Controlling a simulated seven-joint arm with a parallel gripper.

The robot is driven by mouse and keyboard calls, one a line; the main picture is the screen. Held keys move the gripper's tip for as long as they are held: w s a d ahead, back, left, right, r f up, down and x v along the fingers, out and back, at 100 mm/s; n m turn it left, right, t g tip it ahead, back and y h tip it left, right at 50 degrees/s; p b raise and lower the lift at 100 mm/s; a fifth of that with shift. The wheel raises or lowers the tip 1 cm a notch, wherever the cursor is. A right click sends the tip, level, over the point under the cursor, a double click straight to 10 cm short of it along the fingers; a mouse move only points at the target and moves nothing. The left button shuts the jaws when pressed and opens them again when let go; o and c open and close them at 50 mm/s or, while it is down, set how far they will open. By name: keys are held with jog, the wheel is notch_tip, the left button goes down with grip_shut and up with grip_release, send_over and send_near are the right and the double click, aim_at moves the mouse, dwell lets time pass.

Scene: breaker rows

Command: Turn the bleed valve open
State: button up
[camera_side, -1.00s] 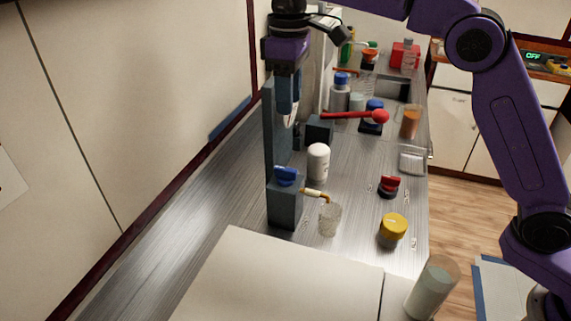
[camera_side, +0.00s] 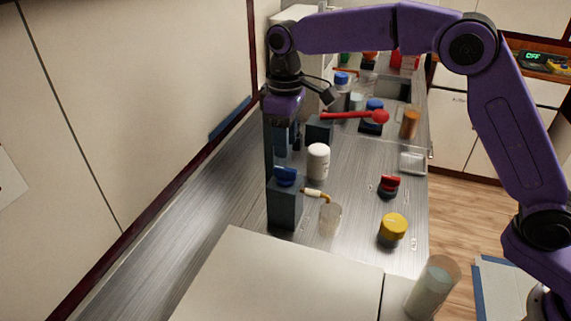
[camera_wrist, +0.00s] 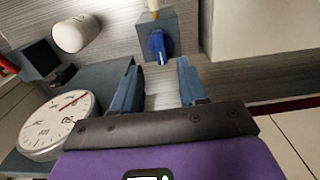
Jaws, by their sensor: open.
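The likely bleed valve, a blue handle (camera_side: 286,176), sits on top of a grey block (camera_side: 285,207) with a brass spout (camera_side: 315,194) on its right. A clear glass (camera_side: 330,219) stands under the spout's end. In the wrist view the blue handle (camera_wrist: 157,46) lies just beyond the fingertips, between their lines, on the grey block (camera_wrist: 182,28). My gripper (camera_side: 287,151) is open and empty, pointing down a little above and behind the handle, apart from it. Its two blue fingers (camera_wrist: 158,72) show wide apart in the wrist view.
A dark upright panel (camera_side: 269,145) stands close beside my gripper; a round dial gauge (camera_wrist: 55,125) shows in the wrist view.

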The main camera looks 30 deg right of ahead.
aim_at(285, 169)
notch_tip(285, 169, down, 7)
jog(key=shift+f, duration=0.1)
dwell(0.4)
grip_shut()
